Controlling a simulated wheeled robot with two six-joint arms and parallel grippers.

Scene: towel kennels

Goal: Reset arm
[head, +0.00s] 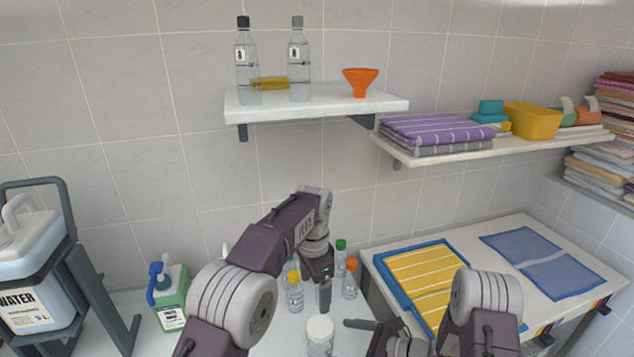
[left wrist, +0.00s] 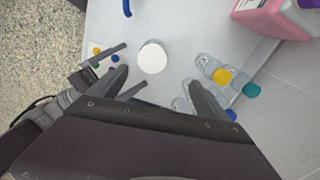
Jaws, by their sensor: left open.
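My left gripper (head: 322,292) hangs pointing down over the white counter, among small bottles. In the left wrist view its two fingers (left wrist: 160,90) are apart with nothing between them. A clear jar with a white lid (head: 319,338) stands just in front of it; the lid shows ahead of the fingers (left wrist: 152,57). My right gripper (head: 362,333) is low at the bottom of the head view, partly cut off, right of the jar. In the left wrist view it shows at the left (left wrist: 125,72), its fingers spread and empty.
Small bottles with yellow (head: 294,292), orange and green caps stand close around the left gripper. A green jug (head: 172,305) and a water canister (head: 35,270) are left. A blue tray (head: 385,275) holds a yellow towel at right, beside a blue mat (head: 548,262). Shelves (head: 310,104) hang above.

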